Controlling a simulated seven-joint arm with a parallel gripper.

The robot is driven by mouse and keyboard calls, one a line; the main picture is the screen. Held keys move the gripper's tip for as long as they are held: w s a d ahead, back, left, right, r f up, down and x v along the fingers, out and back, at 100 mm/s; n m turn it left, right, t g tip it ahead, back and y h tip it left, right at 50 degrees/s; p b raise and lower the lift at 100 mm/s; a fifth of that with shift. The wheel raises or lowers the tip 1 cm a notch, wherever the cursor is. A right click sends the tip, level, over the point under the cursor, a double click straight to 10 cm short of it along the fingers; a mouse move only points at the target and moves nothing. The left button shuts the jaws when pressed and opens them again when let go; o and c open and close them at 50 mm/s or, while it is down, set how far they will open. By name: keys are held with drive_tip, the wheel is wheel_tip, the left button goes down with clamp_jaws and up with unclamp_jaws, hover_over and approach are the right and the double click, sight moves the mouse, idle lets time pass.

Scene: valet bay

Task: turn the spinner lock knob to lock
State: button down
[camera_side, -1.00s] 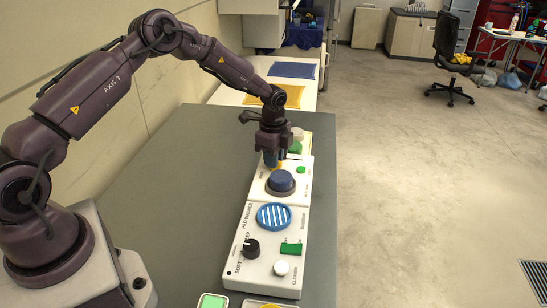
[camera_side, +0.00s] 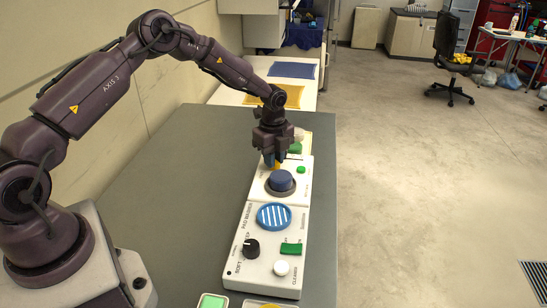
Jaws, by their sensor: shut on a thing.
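My gripper (camera_side: 272,162) points down over the far white panel (camera_side: 298,191), just behind a round blue dome (camera_side: 280,181) in a dark ring. It is shut on a small yellow-orange knob (camera_side: 277,166), which I take to be the spinner lock knob. The fingers hide most of the knob, so its pointer and the lock marking cannot be read. A green button (camera_side: 300,170) sits right of the fingers on the same panel.
The near white panel (camera_side: 240,268) carries a blue striped disc (camera_side: 274,216), a black knob (camera_side: 251,248), a green switch (camera_side: 291,248) and a white knob (camera_side: 281,268). Another green part (camera_side: 295,149) lies behind the gripper. The grey table (camera_side: 190,190) is clear on the left.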

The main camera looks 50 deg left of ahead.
drive_tip(key=c, duration=1.1)
unclamp_jaws()
wheel_tip(320, 180, up, 13)
